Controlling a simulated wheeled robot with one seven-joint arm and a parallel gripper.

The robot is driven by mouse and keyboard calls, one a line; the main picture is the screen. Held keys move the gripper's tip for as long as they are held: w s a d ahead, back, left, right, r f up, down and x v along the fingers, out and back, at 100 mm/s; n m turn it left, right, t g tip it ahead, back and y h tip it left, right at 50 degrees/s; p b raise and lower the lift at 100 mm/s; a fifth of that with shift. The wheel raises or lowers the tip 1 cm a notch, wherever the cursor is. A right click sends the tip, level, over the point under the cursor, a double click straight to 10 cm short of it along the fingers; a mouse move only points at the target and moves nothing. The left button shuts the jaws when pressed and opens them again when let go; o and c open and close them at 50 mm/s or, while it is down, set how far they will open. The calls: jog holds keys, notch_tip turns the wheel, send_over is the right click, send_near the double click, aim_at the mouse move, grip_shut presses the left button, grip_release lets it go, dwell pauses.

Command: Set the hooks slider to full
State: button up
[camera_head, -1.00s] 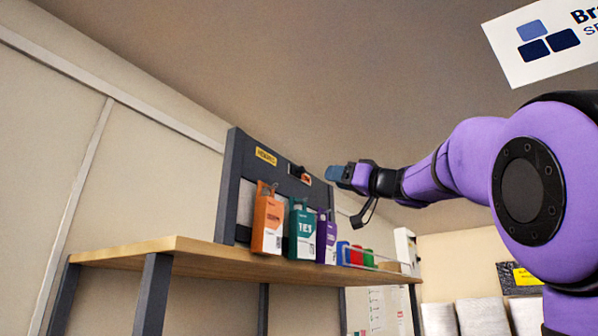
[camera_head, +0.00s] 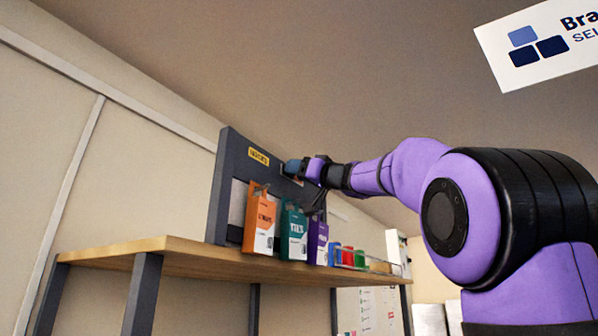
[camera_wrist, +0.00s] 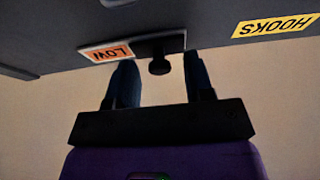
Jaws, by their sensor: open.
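The hooks slider is on a dark grey panel (camera_head: 228,170) with a yellow label (camera_head: 258,156), which reads HOOKS in the wrist view (camera_wrist: 276,25). My gripper (camera_wrist: 160,63) is open, with one blue finger on each side of the knob. I see no contact between the fingers and the knob. In the head view my gripper (camera_head: 288,167) is at the panel, right of the label, and hides the slider.
A wooden shelf (camera_head: 150,248) runs below the panel. An orange carton (camera_head: 260,222), a teal carton (camera_head: 292,232) and a purple carton (camera_head: 317,242) stand on it, below my gripper. Small blue, red and green items sit farther right. Open air lies in front of the panel.

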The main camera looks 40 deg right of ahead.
grip_shut()
jog(key=shift+w+d, duration=0.3)
jog(key=shift+d, duration=0.6)
jog(key=shift+w+d, duration=0.35)
jog(key=shift+d, duration=0.55)
jog(key=shift+w+d, duration=0.3)
jog(key=shift+d, duration=0.6)
grip_release()
jog(key=shift+d, duration=0.1)
jog(key=v, duration=1)
jog(key=shift+s+f, duration=0.2)
jog(key=shift+s, duration=0.1)
